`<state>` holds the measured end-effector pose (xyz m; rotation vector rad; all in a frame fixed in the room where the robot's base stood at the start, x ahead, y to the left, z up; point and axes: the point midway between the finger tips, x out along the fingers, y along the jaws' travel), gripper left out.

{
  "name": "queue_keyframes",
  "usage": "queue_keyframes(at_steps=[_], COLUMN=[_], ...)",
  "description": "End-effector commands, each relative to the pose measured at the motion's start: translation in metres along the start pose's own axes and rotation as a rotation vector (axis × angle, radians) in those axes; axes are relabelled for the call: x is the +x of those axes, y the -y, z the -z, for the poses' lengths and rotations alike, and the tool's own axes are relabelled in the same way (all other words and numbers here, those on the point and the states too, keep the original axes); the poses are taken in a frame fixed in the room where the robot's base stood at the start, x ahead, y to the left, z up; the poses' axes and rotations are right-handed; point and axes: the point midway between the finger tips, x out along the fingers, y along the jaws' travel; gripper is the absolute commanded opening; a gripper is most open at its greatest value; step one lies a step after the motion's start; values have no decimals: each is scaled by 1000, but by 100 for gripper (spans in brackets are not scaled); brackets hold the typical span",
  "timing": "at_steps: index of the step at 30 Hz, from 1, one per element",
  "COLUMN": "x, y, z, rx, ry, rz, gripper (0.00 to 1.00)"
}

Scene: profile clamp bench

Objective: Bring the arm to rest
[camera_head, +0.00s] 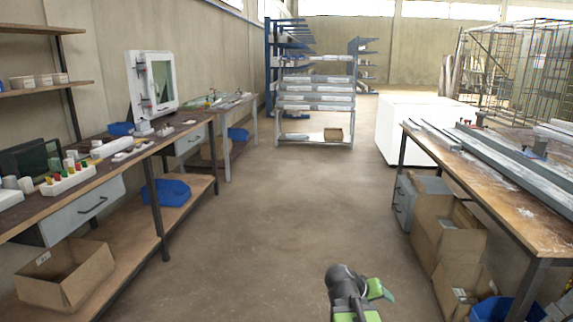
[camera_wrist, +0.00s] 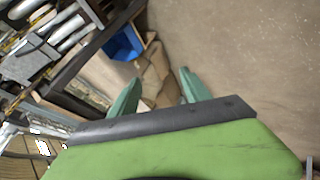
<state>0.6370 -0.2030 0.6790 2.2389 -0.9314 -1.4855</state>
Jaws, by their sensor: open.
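My gripper (camera_head: 378,290) shows at the bottom of the head view, right of centre, at the end of my black and green arm. It hangs over bare floor, left of the right-hand bench. In the wrist view, the two teal fingers of my gripper (camera_wrist: 154,92) stand apart with nothing between them. Beyond them are brown cardboard and bare floor. Most of my arm is below the head view's lower edge.
A workbench (camera_head: 500,200) with metal profiles stands at right, with cardboard boxes (camera_head: 445,235) under it. A left bench (camera_head: 140,160) holds tools and a white frame (camera_head: 135,85). A profile rack (camera_head: 315,100) stands ahead. The middle floor (camera_head: 275,210) is clear.

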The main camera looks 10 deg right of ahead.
Motion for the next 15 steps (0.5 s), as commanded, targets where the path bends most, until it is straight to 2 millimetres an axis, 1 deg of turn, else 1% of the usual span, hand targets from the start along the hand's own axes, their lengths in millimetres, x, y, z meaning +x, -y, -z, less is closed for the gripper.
queue_keyframes(at_steps=[1,3,6,9,11,12,13,15], x=[-12,-27,-48,-70,-86,-97,-105,-126], y=[31,68,111,143,159,168,171,151], z=[-10,-26,-50,-77,-92,-102,-110,-95], rx=[-21,-51,-94,-137,-171,-205,-257,-264], ry=[34,91,177,278,333,369,394,384], rz=[78,187,337,497,597,664,703,692], gripper=[56,56,56,56,56,56,56,56])
